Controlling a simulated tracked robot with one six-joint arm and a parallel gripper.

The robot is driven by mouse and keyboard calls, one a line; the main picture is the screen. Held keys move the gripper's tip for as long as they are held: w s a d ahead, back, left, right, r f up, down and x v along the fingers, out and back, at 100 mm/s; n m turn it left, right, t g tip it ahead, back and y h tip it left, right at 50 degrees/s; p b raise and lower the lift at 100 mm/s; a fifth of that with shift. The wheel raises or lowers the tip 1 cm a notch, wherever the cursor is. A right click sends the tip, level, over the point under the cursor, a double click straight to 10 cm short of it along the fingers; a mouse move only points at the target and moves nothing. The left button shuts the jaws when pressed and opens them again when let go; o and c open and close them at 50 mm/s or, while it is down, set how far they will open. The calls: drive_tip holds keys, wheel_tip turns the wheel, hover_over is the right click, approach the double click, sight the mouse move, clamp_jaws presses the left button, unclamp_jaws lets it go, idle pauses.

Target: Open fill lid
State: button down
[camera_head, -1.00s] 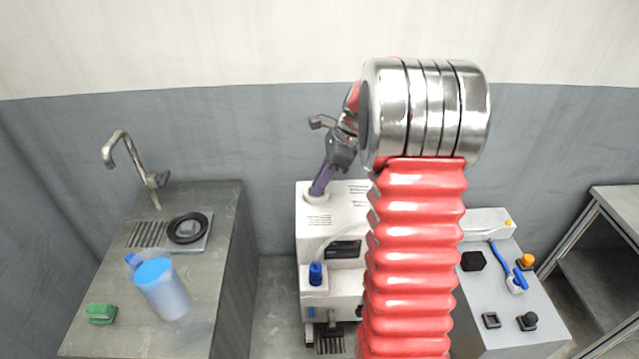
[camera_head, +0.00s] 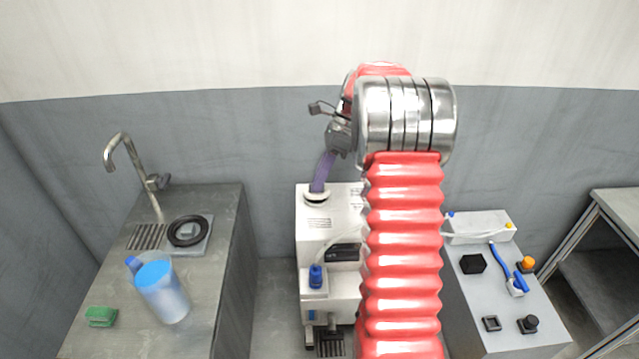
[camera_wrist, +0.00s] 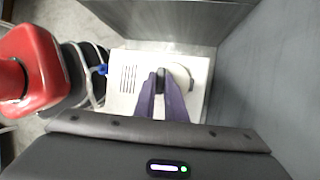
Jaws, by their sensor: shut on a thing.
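The white machine (camera_head: 330,225) stands mid-picture in the head view, and its top also shows in the wrist view (camera_wrist: 125,85). The round pale fill lid (camera_head: 310,195) is at its top left corner; in the wrist view the lid (camera_wrist: 180,72) lies by the fingertips. My gripper (camera_head: 318,188) has purple fingers pointing down at the lid. In the wrist view my gripper (camera_wrist: 161,82) is shut on a dark piece at the lid, seemingly its handle. A dark gap shows under the lid's rim in the head view; the fingers partly hide the lid.
A grey console (camera_head: 500,300) with a blue brush (camera_head: 508,268) is at right. The wall is close behind the machine.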

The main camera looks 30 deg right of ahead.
drive_tip(key=shift+w+d+r+m+g+y, duration=0.25)
drive_tip(key=shift+w+g+y, duration=0.15)
drive_tip(key=shift+w+g, duration=0.15)
drive_tip(key=shift+w+d+r+m+g+y, duration=0.15)
drive_tip(key=shift+w+d+r+g+y, duration=0.2)
drive_tip(key=shift+g, duration=0.3)
drive_tip(key=shift+w+f, duration=0.1)
drive_tip(key=c, duration=1.8)
unclamp_jaws()
drive_tip(key=shift+a, duration=0.2)
drive_tip(key=shift+s+a+f+n+t+h, duration=0.2)
drive_tip(key=shift+s+t+h, duration=0.1)
drive_tip(key=shift+s+t, duration=0.2)
drive_tip(key=shift+s+a+f+n+t+h, duration=0.15)
drive_tip(key=shift+s+t+h, duration=0.15)
drive_tip(key=shift+t, duration=0.2)
drive_tip(key=shift+s+a+f+n+t+h, duration=0.2)
drive_tip(key=shift+s+f+t+h, duration=0.2)
drive_tip(key=shift+t, duration=0.25)
drive_tip(key=shift+s+a+f+n+t+h, duration=0.1)
drive_tip(key=shift+s+a+f+t+h, duration=0.15)
drive_tip(key=shift+s+t+h, duration=0.3)
